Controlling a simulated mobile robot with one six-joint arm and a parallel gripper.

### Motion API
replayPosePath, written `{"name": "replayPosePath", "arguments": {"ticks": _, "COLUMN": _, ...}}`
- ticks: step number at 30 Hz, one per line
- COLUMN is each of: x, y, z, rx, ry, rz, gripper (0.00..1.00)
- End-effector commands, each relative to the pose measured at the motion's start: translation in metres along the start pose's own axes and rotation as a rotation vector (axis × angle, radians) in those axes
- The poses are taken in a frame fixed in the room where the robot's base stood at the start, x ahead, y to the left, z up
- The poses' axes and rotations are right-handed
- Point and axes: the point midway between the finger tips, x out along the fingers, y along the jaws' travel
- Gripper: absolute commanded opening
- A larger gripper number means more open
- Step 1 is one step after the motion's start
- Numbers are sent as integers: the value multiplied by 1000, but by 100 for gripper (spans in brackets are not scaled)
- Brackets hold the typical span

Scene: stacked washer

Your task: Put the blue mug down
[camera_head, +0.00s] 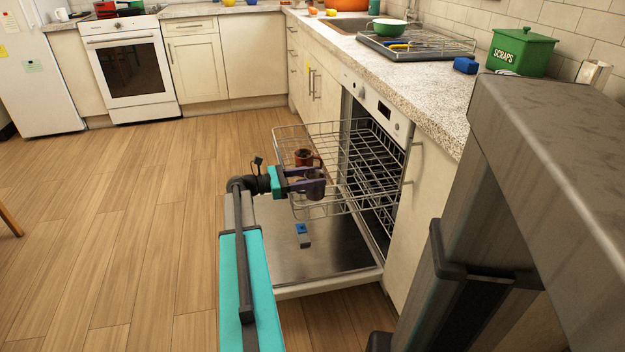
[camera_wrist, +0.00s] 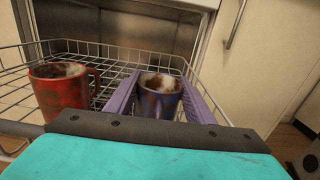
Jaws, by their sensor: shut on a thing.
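The blue mug (camera_wrist: 159,98) stands upright between the two purple fingers of my gripper (camera_wrist: 160,100) in the wrist view, with brown and white residue inside. My gripper is shut on it. In the head view my gripper (camera_head: 300,182) and the dark mug (camera_head: 315,186) are at the near part of the pulled-out upper dishwasher rack (camera_head: 290,135). I cannot tell whether the mug's base touches the rack wires. A red mug (camera_wrist: 62,90) stands in the rack to the left of the blue mug; it also shows in the head view (camera_head: 303,156).
The dishwasher door (camera_head: 330,258) is folded down under the rack, with a small blue-and-grey item (camera_head: 303,235) on it. The counter (camera_head: 430,95) runs above, holding a dish tray (camera_head: 405,55) and a green scraps bin (camera_head: 520,52).

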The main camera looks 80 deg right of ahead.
Motion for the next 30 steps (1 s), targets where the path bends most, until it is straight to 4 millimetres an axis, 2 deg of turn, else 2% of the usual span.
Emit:
{"name": "replayPosePath", "arguments": {"ticks": 6, "x": 0, "y": 0, "z": -2, "rx": -1, "ry": -1, "rz": 0, "gripper": 18}}
{"name": "replayPosePath", "arguments": {"ticks": 7, "x": 0, "y": 0, "z": -3, "rx": -1, "ry": 0, "rz": 0, "gripper": 52}}
{"name": "replayPosePath", "arguments": {"ticks": 10, "x": 0, "y": 0, "z": -3, "rx": -1, "ry": 0, "rz": 0, "gripper": 67}}
{"name": "replayPosePath", "arguments": {"ticks": 24, "x": -1, "y": 0, "z": 0, "rx": 1, "ry": 0, "rz": 1, "gripper": 67}}
{"name": "replayPosePath", "arguments": {"ticks": 30, "x": -22, "y": 1, "z": 2, "rx": -1, "ry": 0, "rz": 2, "gripper": 67}}
